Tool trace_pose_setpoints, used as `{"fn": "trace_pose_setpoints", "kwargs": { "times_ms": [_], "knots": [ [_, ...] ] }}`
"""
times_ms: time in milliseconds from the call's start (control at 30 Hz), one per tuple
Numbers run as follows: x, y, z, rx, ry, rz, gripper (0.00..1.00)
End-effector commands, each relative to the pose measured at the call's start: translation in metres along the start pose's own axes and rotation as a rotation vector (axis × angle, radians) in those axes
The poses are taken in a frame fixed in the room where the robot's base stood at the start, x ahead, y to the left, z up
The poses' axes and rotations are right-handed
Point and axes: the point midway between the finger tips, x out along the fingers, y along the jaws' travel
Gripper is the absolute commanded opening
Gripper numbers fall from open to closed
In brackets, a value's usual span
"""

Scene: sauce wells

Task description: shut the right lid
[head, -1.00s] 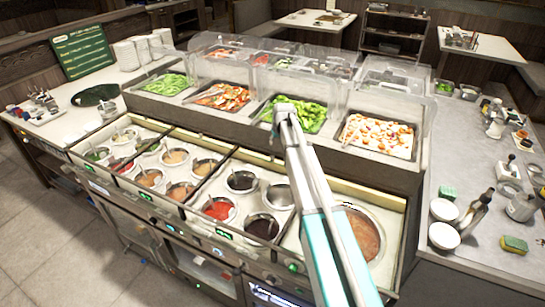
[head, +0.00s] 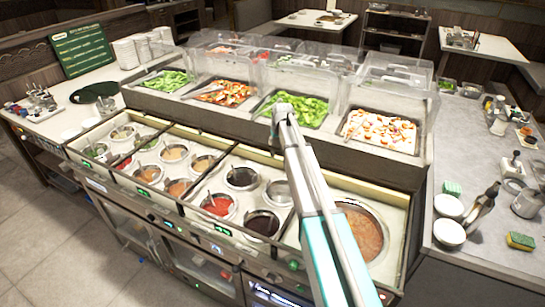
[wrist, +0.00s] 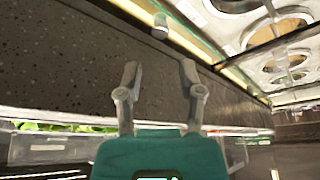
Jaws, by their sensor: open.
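A row of clear covers stands behind and above the food pans in the head view; the rightmost clear cover (head: 388,97) appears raised over the pan of pale mixed food (head: 378,131). I cannot tell for certain which part is the right lid. The right sauce well (head: 362,232), a large round pot of reddish-brown sauce, is uncovered and partly hidden by my arm. My gripper (wrist: 159,67) is open and empty, facing the dark speckled counter face in the wrist view. In the head view, my gripper (head: 283,110) is near the green-vegetable pan (head: 303,108).
Several smaller sauce wells (head: 242,177) fill the sections left of my arm. A small grey cylinder (wrist: 160,25) lies beyond my fingertips in the wrist view. The right side counter (head: 472,275) holds bowls, sponges and bottles.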

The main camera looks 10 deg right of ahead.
Motion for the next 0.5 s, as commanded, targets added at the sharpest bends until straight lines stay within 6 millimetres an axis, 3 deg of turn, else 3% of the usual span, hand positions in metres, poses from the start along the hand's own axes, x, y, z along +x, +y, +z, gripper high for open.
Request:
{"fn": "trace_pose_setpoints", "kwargs": {
  "times_ms": [500],
  "knots": [
    [0.047, 0.001, 0.001, 0.001, 0.000, 0.000, 0.49]
  ]
}}
